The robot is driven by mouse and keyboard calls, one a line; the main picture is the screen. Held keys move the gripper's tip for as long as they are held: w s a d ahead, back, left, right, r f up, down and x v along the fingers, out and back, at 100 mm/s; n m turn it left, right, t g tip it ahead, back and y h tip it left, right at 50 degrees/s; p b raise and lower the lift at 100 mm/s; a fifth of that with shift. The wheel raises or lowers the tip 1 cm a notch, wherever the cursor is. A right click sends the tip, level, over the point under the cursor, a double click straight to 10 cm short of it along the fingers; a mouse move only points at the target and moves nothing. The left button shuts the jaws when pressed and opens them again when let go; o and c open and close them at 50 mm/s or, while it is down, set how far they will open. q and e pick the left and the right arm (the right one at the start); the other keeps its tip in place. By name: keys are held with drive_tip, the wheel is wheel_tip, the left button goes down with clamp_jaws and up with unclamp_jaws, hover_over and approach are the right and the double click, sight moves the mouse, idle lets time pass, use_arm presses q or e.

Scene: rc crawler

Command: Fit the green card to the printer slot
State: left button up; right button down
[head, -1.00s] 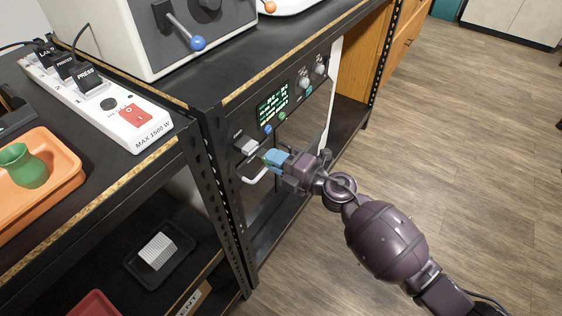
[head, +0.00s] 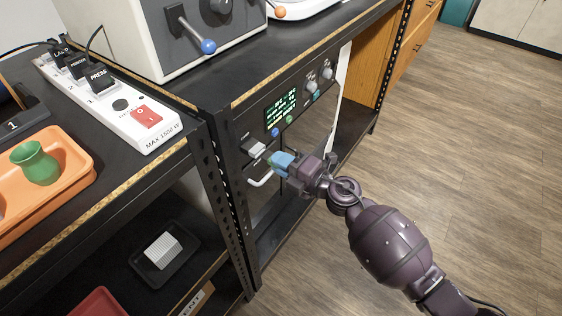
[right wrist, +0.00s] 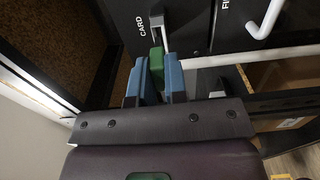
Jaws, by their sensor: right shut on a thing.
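The green card (right wrist: 156,64) is held upright between the blue fingertips of my right gripper (right wrist: 156,82) in the right wrist view. Its far end points at the black printer panel, just below the CARD slot piece (right wrist: 157,21); I cannot tell if it touches. In the head view my right gripper (head: 280,162) is in front of the panel, just right of and below a pale block (head: 256,148) that sticks out of it. The card is mostly hidden by the fingers there. The printer's lit display (head: 281,112) is above the gripper. My left gripper is not in view.
A white handle (head: 261,181) sticks out beside the gripper. Blue and green buttons and knobs (head: 312,86) are on the panel. A black metal upright (head: 222,190) stands left of it. The wooden floor (head: 460,150) to the right is clear.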

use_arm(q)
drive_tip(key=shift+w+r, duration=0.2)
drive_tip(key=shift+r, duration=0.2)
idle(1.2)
use_arm(e)
drive_tip(key=shift+x, duration=1.45)
drive_tip(key=c, duration=1.1)
unclamp_jaws()
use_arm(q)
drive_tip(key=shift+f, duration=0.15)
use_arm(e)
drive_tip(key=shift+s+d+p, duration=0.15)
drive_tip(key=shift+d+p, duration=0.1)
drive_tip(key=shift+p, duration=0.05)
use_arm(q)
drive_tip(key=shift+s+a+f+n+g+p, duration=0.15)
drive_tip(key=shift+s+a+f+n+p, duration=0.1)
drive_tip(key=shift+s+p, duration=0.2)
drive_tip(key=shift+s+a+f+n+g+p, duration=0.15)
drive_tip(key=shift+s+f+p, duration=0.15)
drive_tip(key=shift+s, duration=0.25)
use_arm(e)
drive_tip(key=v, duration=1)
drive_tip(key=shift+d, duration=0.1)
